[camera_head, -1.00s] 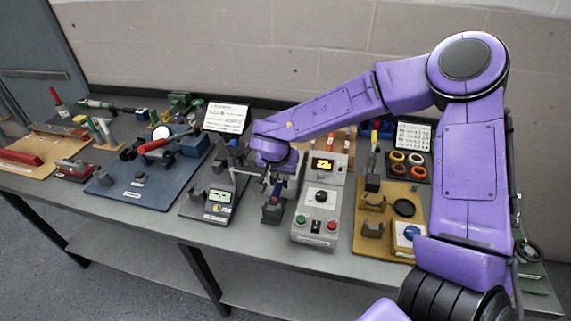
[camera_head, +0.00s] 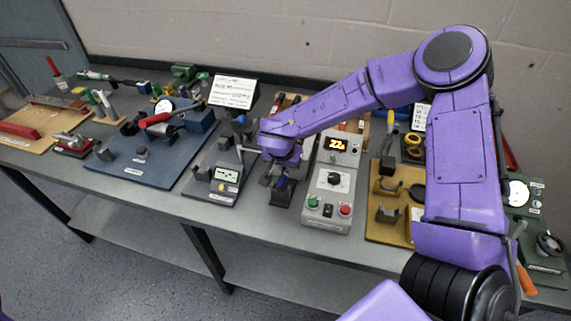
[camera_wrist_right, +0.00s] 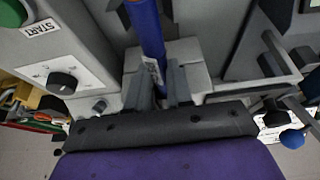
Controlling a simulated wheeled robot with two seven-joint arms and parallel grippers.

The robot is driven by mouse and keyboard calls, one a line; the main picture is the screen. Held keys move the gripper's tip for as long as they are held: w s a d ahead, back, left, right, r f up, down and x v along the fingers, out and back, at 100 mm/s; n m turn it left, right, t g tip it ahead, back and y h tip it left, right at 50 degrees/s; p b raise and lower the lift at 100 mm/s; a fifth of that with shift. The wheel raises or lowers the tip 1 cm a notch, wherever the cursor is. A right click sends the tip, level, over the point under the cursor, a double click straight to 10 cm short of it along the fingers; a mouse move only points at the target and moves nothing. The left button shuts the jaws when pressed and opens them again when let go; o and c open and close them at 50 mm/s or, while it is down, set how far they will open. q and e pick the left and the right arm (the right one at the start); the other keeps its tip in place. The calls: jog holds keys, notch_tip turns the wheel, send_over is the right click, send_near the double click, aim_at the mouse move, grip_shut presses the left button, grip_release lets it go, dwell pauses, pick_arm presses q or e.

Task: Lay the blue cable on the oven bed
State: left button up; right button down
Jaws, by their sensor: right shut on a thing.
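The blue cable (camera_head: 282,182) is upright in my right gripper (camera_head: 272,172), just left of the grey oven unit (camera_head: 327,180), whose display reads about 22. In the right wrist view the blue cable (camera_wrist_right: 147,35) runs up between the two fingers of my right gripper (camera_wrist_right: 157,85), which are shut on it. The oven's white panel with a knob and START label shows at the left there. A dark cradle block (camera_head: 283,195) stands under the gripper. I cannot tell whether the cable touches it or which part is the oven bed. My left gripper is not in view.
A small meter stand (camera_head: 226,180) is close on the left, and a yellow fixture board (camera_head: 388,205) is right of the oven. A blue board (camera_head: 150,165) with a red-handled tool lies farther left. My right arm hides part of the bench.

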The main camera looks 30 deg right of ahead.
jog(key=shift+w+f, duration=0.1)
jog(key=shift+w, duration=0.05)
jog(key=shift+s+d+f+p, duration=0.1)
jog(key=shift+s+p, duration=0.1)
jog(key=shift+p, duration=0.1)
jog(key=shift+s+f, duration=0.1)
jog(key=shift+f, duration=0.15)
dwell(0.3)
jog(key=c, duration=1.2)
grip_release()
jog(key=shift+c, duration=0.2)
jog(key=o, duration=0.3)
jog(key=shift+d, duration=0.1)
